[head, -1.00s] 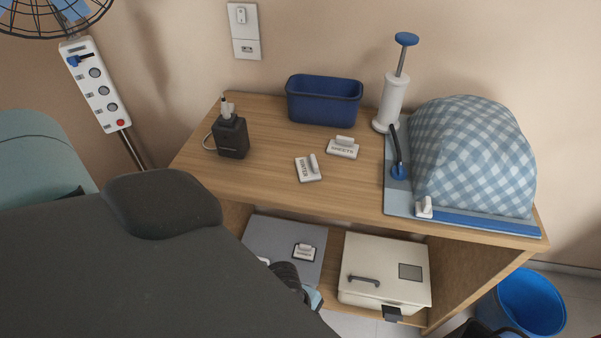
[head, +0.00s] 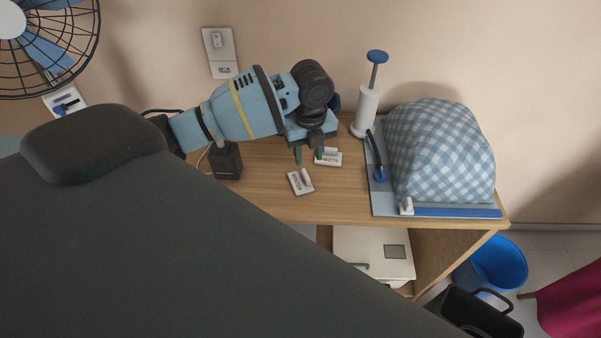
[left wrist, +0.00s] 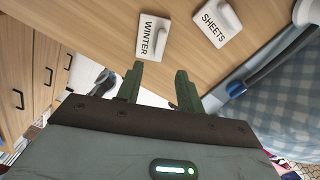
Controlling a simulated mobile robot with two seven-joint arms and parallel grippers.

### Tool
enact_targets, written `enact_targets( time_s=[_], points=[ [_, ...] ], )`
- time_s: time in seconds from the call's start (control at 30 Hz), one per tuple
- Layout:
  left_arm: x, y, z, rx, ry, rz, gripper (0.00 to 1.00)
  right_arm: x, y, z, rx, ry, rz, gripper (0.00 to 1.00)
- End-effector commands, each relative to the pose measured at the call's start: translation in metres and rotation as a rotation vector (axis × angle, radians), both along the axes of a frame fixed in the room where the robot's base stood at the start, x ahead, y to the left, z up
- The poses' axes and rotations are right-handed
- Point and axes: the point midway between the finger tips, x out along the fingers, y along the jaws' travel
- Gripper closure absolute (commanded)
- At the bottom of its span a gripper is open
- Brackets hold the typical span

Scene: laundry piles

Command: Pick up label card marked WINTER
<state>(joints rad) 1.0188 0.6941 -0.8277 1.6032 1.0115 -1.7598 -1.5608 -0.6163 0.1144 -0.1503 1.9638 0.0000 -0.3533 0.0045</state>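The white WINTER label card (head: 298,184) lies flat on the wooden top, a raised grip on it. In the left wrist view its lettering reads clearly (left wrist: 148,41). A similar SHEETS card (head: 331,159) lies just behind it to the right and also shows in the left wrist view (left wrist: 211,31). My left gripper (head: 309,156) is over the tabletop, close to both cards. In the left wrist view its green fingers (left wrist: 159,78) are apart with nothing between them, and the WINTER card lies beyond them. My right gripper is not in view.
A white pump (head: 366,112) and a checked cloth-covered bundle (head: 440,150) stand right of the cards. A black device (head: 227,163) stands left, under my arm. The blue bin behind my gripper is mostly hidden. A blue bucket (head: 497,265) is on the floor.

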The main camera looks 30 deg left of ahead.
Motion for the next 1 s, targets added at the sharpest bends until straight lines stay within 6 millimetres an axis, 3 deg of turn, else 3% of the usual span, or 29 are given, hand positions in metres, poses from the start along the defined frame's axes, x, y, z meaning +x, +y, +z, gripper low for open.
enact_targets(
  time_s=[0.23,0.47,0.8,1.0],
  points=[
    [-0.001,0.0,-0.023,-0.001,0.003,0.001,0.63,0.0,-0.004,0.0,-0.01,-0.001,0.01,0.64],
    [0.001,0.002,-0.029,0.0,0.0,0.002,0.63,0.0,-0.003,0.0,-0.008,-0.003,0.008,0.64],
    [0.003,0.009,-0.072,0.0,0.0,0.002,0.63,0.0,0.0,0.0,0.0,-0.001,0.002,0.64],
    [0.003,0.009,-0.077,-0.001,-0.003,0.001,0.63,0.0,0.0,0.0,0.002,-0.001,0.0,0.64]
  ],
)
